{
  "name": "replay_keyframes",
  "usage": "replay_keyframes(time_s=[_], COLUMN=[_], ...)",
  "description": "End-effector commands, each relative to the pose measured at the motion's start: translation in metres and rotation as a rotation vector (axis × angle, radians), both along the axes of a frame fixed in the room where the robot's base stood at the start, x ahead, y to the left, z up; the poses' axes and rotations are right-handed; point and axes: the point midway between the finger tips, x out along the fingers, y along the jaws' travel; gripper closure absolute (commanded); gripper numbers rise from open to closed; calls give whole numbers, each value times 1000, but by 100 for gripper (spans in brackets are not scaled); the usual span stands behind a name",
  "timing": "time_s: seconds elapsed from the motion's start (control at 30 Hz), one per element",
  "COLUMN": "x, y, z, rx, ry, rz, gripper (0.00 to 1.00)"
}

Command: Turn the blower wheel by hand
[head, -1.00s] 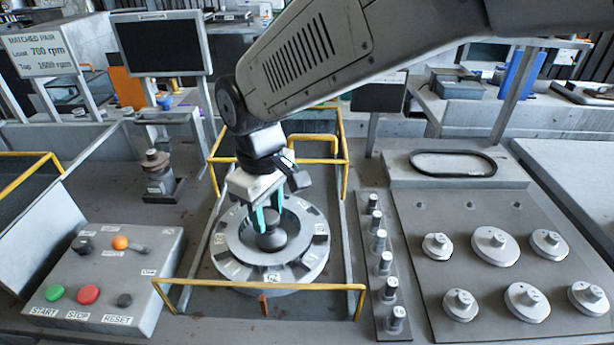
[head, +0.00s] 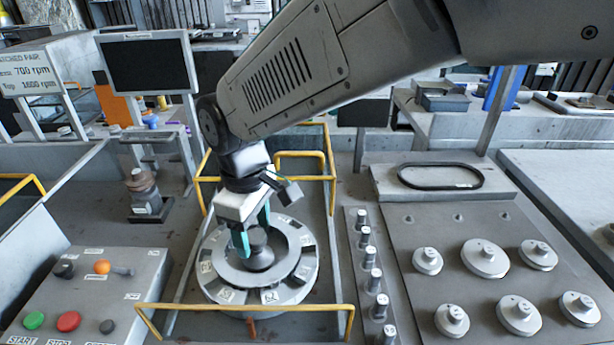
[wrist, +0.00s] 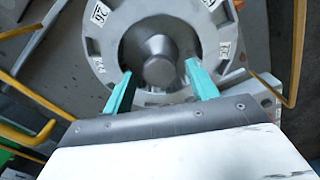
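The blower wheel (head: 300,262) is a pale grey ring with dark slots and small white labels. It lies flat inside a yellow-railed frame, with a dark domed hub (head: 260,257) at its centre. My gripper (head: 252,236) reaches down over the hub with its two teal fingers apart. In the wrist view my gripper (wrist: 158,72) has one finger on each side of the hub's round knob (wrist: 158,70), with visible gaps between them. The wheel's ring (wrist: 97,45) surrounds the hub there. Whether a fingertip touches the hub or inner ring cannot be told.
Yellow rails (head: 250,307) fence the wheel at front and back. A control box (head: 85,295) with green, red and orange controls stands left. A row of metal pegs (head: 369,257) and a plate (head: 420,300) with several round weights stand right.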

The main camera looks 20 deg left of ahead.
Motion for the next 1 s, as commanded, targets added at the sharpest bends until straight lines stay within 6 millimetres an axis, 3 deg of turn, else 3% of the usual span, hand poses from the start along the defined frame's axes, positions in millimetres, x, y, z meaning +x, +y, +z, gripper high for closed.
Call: replay_keyframes(time_s=[0.33, 0.7, 1.0], x=[0, 0, 0], y=[-1, 0, -1], z=[3, 61, 77], rx=[-2, 0, -2], ry=[1, 0, 1], rz=[-1, -1, -1], gripper=[41, 41, 41])
